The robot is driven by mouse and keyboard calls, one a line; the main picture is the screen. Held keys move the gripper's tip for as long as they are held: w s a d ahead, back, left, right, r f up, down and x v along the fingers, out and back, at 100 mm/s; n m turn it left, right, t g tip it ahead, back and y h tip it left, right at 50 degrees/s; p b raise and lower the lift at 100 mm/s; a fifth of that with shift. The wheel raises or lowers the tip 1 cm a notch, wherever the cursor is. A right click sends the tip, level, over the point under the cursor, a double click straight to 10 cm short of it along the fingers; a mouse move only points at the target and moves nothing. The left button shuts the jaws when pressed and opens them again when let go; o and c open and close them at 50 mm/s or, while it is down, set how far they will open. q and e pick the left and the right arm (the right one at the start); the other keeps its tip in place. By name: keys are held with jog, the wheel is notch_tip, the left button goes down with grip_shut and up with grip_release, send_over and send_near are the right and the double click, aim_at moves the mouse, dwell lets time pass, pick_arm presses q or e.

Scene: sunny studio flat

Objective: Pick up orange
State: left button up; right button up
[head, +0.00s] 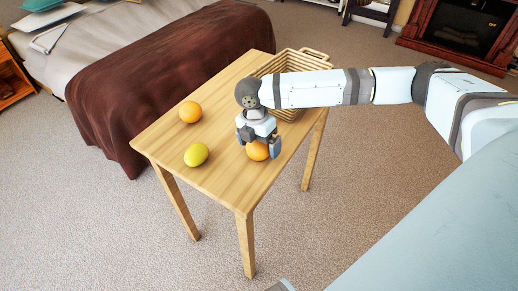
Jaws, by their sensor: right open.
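One orange (257,151) sits on the wooden table (225,184) near its front right edge. My right gripper (258,143) points down over this orange, with its fingers open around or just above it. The fingers and palm hide the top of the fruit, and I cannot tell whether they touch it. A second orange (190,112) lies on the table to the left, apart from the gripper.
A yellow lemon (196,154) lies left of the gripper near the front edge. A wicker basket (291,62) stands at the table's back right, partly behind my right arm. A bed with a brown blanket (165,70) adjoins the table's left side.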

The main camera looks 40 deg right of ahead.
jog(key=shift+s+f, duration=0.1)
jog(key=shift+f, duration=0.5)
jog(key=c, duration=1.1)
jog(key=shift+r, duration=0.1)
